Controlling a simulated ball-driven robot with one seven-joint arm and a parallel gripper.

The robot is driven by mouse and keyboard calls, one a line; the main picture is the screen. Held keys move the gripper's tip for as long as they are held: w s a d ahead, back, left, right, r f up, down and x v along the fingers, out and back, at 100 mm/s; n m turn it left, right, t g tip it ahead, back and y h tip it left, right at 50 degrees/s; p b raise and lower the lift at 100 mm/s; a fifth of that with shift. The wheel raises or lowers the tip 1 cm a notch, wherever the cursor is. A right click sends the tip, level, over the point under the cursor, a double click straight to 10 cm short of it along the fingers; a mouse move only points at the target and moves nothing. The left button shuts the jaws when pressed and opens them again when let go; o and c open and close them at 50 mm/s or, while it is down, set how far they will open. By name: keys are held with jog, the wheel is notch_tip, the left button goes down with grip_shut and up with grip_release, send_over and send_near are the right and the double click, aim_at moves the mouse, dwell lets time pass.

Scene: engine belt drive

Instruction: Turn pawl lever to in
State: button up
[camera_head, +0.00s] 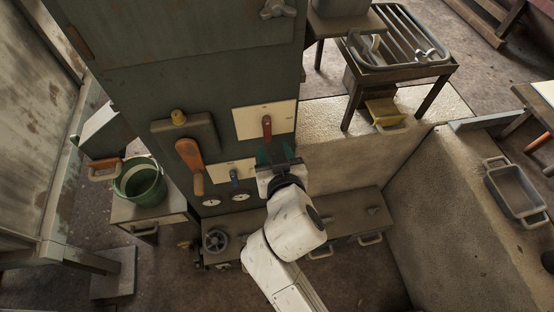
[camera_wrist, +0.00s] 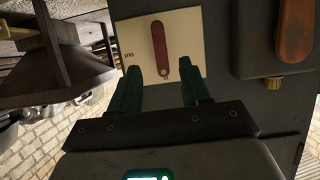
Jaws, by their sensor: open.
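A red lever (camera_head: 267,128) sits on a cream plate (camera_head: 245,122) on the dark cabinet front; I take it to be the pawl lever. It points roughly downward in the head view. In the wrist view the red lever (camera_wrist: 158,45) shows whole, with a round pivot at its lower end. My gripper (camera_head: 277,153) is just below and right of the lever. In the wrist view its green fingers (camera_wrist: 160,68) are open and empty, apart on either side of the pivot end.
A handwheel (camera_head: 215,240) is below. A green bucket (camera_head: 140,181) stands left; a rack table (camera_head: 400,65) stands right.

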jog(key=v, duration=0.3)
jog(key=shift+s+d, duration=0.1)
jog(key=shift+s, duration=0.2)
dwell(2.4)
